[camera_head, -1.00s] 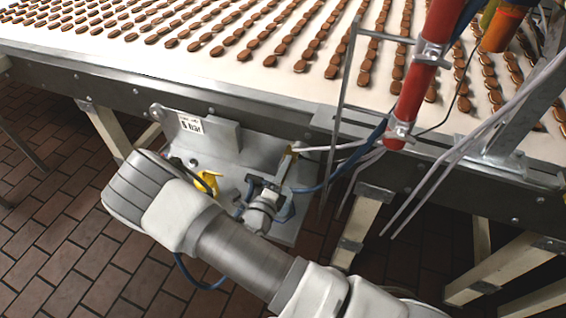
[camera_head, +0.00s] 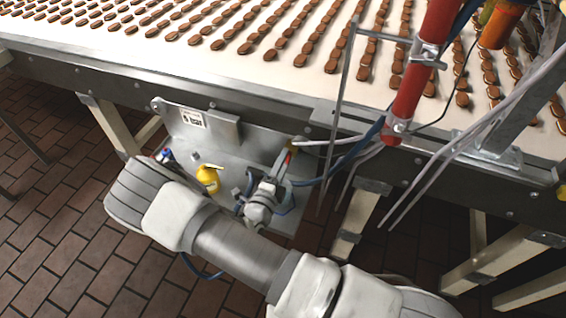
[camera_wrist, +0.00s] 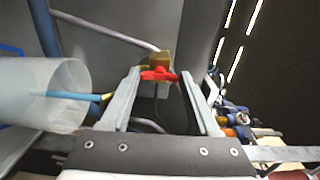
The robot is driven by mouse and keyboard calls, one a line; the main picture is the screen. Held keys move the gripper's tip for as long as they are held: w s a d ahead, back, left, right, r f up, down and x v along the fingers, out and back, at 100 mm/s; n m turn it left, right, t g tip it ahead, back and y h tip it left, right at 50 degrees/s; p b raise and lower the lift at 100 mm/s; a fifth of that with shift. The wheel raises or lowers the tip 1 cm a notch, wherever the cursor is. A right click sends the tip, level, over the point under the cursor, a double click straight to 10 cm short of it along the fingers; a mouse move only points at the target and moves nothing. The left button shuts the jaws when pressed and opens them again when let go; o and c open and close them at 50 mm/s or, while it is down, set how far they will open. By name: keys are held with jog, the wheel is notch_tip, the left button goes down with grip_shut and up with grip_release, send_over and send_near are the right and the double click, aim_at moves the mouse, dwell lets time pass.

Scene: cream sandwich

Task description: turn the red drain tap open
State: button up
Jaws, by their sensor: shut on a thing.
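The red drain tap (camera_wrist: 158,74) is a small red handle on a brass fitting (camera_wrist: 159,58) in the wrist view. It sits between the tips of my two fingers. My gripper (camera_wrist: 160,83) is shut on it. In the head view my gripper (camera_head: 282,166) is under the conveyor's edge, at the right side of the grey metal panel (camera_head: 222,160). A bit of the red tap (camera_head: 288,158) shows there beside the brass. The outlet and the inside of the fitting are hidden.
The conveyor (camera_head: 250,75) carries rows of brown biscuits above. A translucent cylinder (camera_wrist: 50,95) is close left in the wrist view.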

jog(key=o, duration=1.4)
jog(key=shift+c, duration=0.2)
jog(key=shift+s, duration=0.15)
jog(key=v, duration=1.7)
